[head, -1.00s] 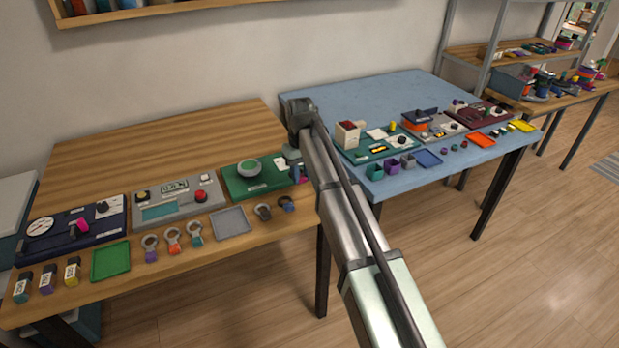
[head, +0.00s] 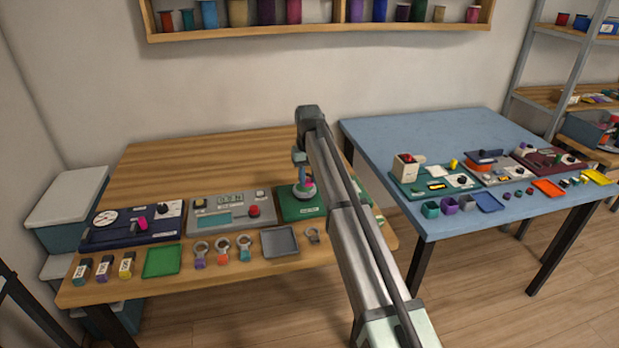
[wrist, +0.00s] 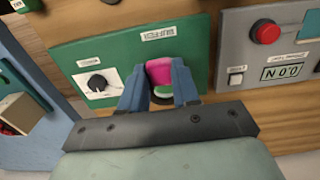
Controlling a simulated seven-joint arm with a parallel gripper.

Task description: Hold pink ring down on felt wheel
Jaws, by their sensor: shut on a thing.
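The pink ring (wrist: 160,70) is between the two blue-grey fingers of my gripper (wrist: 160,82) in the wrist view. My gripper is shut on it. Part of the ring is hidden by the fingers. The felt wheel (wrist: 163,92) shows as a small green patch with a pale rim just below the ring, mostly hidden. In the head view my gripper (head: 301,178) points down over the green buffer panel (head: 290,210), and a bit of pink (head: 309,182) shows at its fingers. I cannot tell whether the ring touches the wheel.
A black knob (wrist: 97,82) is on the panel beside my gripper. A grey panel with a red button (head: 253,211) stands next to the green panel. A grey tray (head: 280,242) and several ring-ended tools lie in front. The wooden table's back is clear.

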